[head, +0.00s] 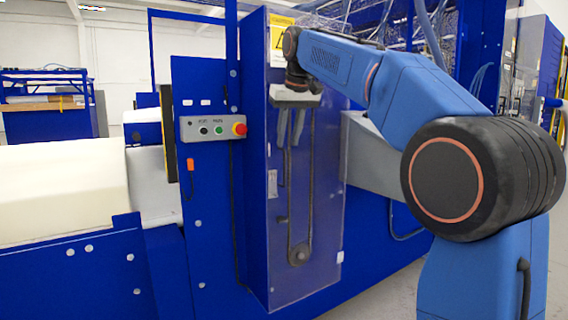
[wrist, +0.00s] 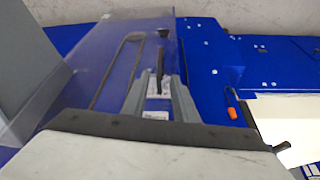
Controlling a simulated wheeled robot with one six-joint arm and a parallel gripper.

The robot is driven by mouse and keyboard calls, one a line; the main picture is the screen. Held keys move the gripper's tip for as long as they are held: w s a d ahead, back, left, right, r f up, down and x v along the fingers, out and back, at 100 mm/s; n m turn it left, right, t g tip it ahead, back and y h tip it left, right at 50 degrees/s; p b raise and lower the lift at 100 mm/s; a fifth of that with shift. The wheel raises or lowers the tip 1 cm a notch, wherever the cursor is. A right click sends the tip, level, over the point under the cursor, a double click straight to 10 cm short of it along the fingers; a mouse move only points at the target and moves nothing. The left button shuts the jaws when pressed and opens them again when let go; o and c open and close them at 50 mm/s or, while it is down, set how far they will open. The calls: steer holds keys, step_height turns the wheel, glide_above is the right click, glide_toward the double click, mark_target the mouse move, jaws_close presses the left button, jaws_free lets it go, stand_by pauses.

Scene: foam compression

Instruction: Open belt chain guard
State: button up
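The belt chain guard (head: 328,200) is a tall clear panel on the blue machine, and a belt loop with a lower pulley shows through it. It looks closed in the head view. It also shows in the wrist view (wrist: 105,62). My gripper (head: 288,146) hangs in front of the guard's upper part, fingers pointing down. In the wrist view its two grey fingers (wrist: 159,76) stand apart, with a slim dark upright bar seen between and beyond their tips. I cannot tell whether they touch the guard or that bar.
A control box (head: 212,128) with a red stop button sits left of the guard. An orange-handled item (head: 190,165) hangs below it. A cream foam block (head: 60,190) lies on the machine at left. Grey floor is open at lower right.

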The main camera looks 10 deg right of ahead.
glide_above(284, 182)
steer(key=f, duration=0.8)
steer(key=shift+w+d+f, duration=0.15)
steer(key=shift+w+f, duration=0.1)
jaws_close()
stand_by(1.0)
